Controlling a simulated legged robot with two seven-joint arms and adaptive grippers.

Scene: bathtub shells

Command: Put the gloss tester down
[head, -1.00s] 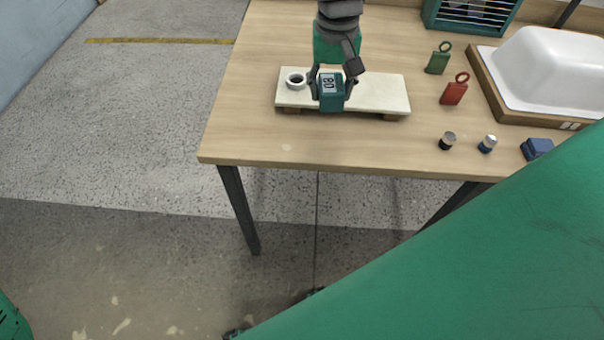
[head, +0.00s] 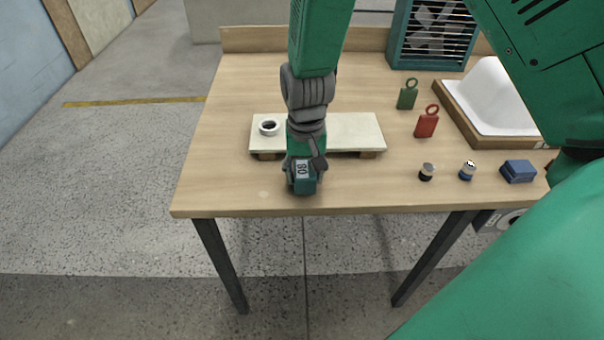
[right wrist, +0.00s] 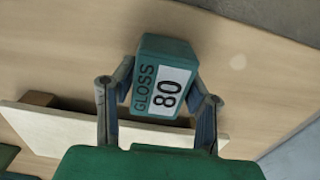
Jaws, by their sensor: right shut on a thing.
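The tester is in front of the pale sample panel (head: 352,132), over bare wood near the table's front edge. I cannot tell whether its underside touches the table. My left gripper is not in view.
Green (head: 407,97) and red (head: 427,124) tags, two small cylinders, a blue block (head: 518,171) and a white tub shell (head: 497,98) stand to the right. The table's (head: 235,192) front left is clear.

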